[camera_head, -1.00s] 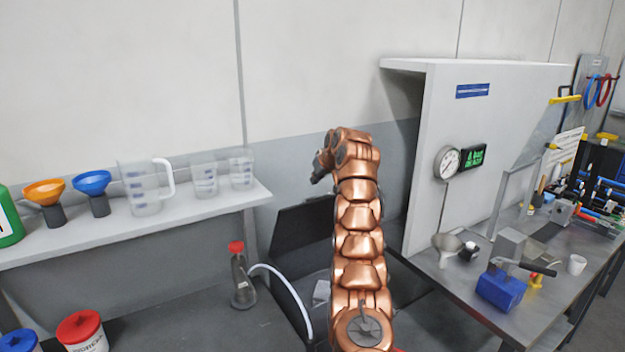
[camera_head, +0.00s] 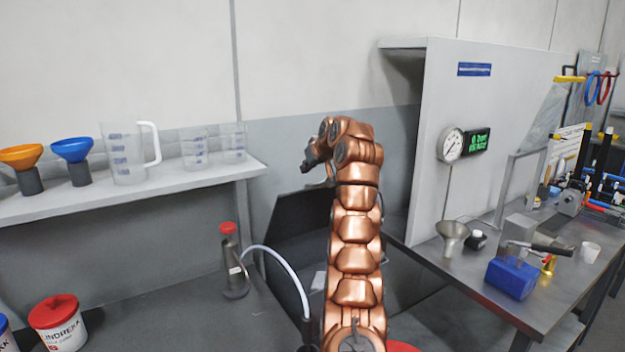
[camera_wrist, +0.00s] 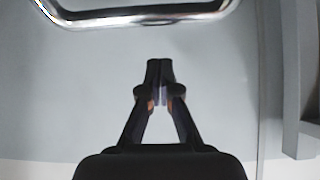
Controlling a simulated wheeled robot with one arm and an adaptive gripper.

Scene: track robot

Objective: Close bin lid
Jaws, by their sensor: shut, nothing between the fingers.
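A dark bin (camera_head: 285,262) stands open between the two benches, with its dark lid (camera_head: 298,218) raised and tilted against the wall side. My copper arm covers much of the bin's right part. My gripper (camera_head: 309,166) is above the lid, small and partly turned away in the head view. In the wrist view my gripper (camera_wrist: 160,66) has its fingertips together and holds nothing. A curved shiny metal bar (camera_wrist: 140,17) crosses the top of that view, apart from the fingertips. I cannot tell what it belongs to.
A left shelf (camera_head: 200,178) carries funnels and measuring jugs. The right bench (camera_head: 470,275) holds a blue block (camera_head: 510,279) and tools beside an upright panel (camera_head: 490,110).

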